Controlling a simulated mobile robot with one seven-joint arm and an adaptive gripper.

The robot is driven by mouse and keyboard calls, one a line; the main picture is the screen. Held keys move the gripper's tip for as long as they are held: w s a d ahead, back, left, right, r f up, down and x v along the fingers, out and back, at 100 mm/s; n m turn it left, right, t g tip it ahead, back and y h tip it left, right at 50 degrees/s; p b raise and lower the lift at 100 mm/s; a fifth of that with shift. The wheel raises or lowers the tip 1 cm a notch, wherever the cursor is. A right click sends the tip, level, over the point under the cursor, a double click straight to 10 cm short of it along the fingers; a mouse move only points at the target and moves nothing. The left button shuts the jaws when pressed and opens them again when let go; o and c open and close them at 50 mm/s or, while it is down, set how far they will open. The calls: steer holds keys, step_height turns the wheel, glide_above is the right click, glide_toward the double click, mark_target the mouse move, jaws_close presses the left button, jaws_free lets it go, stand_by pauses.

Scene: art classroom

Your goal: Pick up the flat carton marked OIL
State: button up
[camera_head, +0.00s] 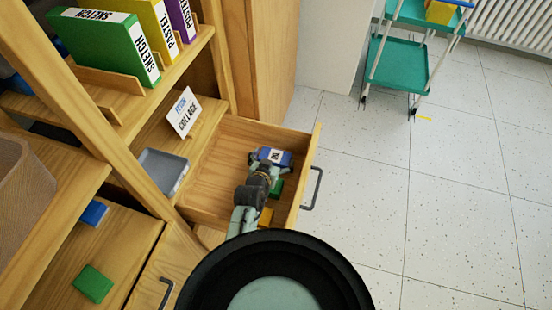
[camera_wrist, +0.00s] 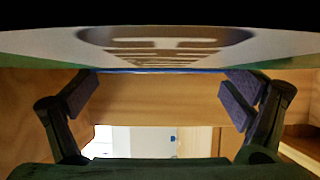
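A small blue and white carton (camera_head: 275,156) with a dark mark on its pale label shows at the far part of the open drawer. I cannot read the mark there. In the wrist view, a pale face with large stretched, blurred lettering (camera_wrist: 150,45) fills the top, with a thin blue edge below it. My gripper (camera_head: 268,172) reaches down into the drawer at the carton. In the wrist view its two fingers (camera_wrist: 160,95) are wide apart, their tips at the blue edge. Whether the pads press on the carton is unclear.
The wooden drawer (camera_head: 222,186) is pulled out, with its handle on the right. A green block (camera_head: 277,187) and an orange block (camera_head: 266,217) lie in it, partly hidden by my arm. A grey tray (camera_head: 163,172) and shelves stand left.

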steer(key=c, duration=0.7)
steer(key=shift+c, duration=0.2)
